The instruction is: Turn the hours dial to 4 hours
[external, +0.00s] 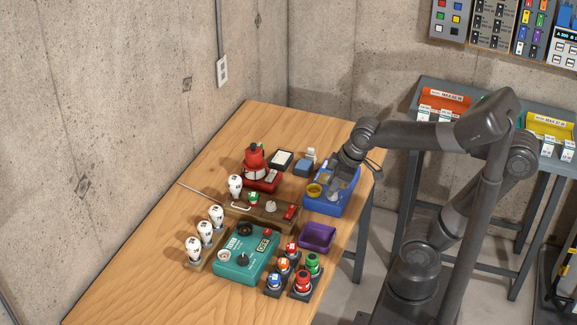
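A teal box (229,275) with dark knobs and small white labels stands near the front of the wooden table. One dark knob (243,260) sits on its top face near the front. The lettering is too small to read, so I cannot tell for certain which knob is the hours dial. My gripper (337,182) points down over the blue tray (324,208) at the table's right side, well apart from the teal box. Its fingertips are too small and partly hidden to show whether they are open or shut, or whether they touch anything.
Several bulbs (205,231) stand left of the teal box. Several coloured push buttons (303,281) and a purple tray (317,236) lie to its right. A wooden board (262,213) and a red device (254,161) stand behind. The table's left front (135,270) is clear.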

